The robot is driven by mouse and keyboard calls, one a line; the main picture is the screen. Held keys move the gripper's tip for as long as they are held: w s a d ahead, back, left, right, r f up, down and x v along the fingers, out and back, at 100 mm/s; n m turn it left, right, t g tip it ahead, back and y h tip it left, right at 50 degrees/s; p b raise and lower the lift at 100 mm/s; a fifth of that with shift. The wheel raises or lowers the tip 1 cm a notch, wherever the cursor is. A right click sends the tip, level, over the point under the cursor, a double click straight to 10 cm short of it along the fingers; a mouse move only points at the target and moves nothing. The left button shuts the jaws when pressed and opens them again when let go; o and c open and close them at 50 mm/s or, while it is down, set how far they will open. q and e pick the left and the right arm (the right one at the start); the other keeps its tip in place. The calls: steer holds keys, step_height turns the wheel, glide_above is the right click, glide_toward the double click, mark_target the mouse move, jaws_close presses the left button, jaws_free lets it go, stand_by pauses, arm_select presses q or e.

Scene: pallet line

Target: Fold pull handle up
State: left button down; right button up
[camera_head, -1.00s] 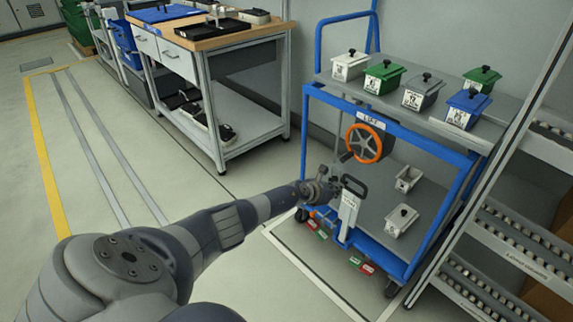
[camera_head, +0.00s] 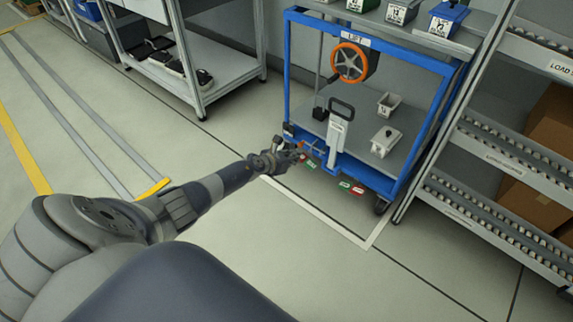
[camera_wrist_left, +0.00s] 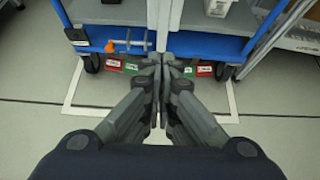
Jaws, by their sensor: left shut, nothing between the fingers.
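The pull handle (camera_head: 337,132) is a white plate with a black loop grip at its top. It stands pointing upward at the front of the blue cart (camera_head: 364,176). My left gripper (camera_head: 298,152) is shut and empty, low at the cart's front and to the left of the handle's lower end. In the left wrist view my closed fingers (camera_wrist_left: 162,62) point at the cart's lower front edge. A pale upright strip shows just beyond them, perhaps the handle plate. Whether the fingers touch anything is unclear. My right gripper is not in view.
Red and green tags (camera_head: 351,187) hang under the cart's front edge. An orange handwheel (camera_head: 350,63) is above the handle. White bins (camera_head: 385,141) stand on the cart's lower deck. A roller rack (camera_head: 480,200) is at right; open floor lies in front.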

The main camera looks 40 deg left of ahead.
arm_select(q)
steer(key=shift+s+f+b, duration=0.45)
steer(key=shift+s+f, duration=0.5)
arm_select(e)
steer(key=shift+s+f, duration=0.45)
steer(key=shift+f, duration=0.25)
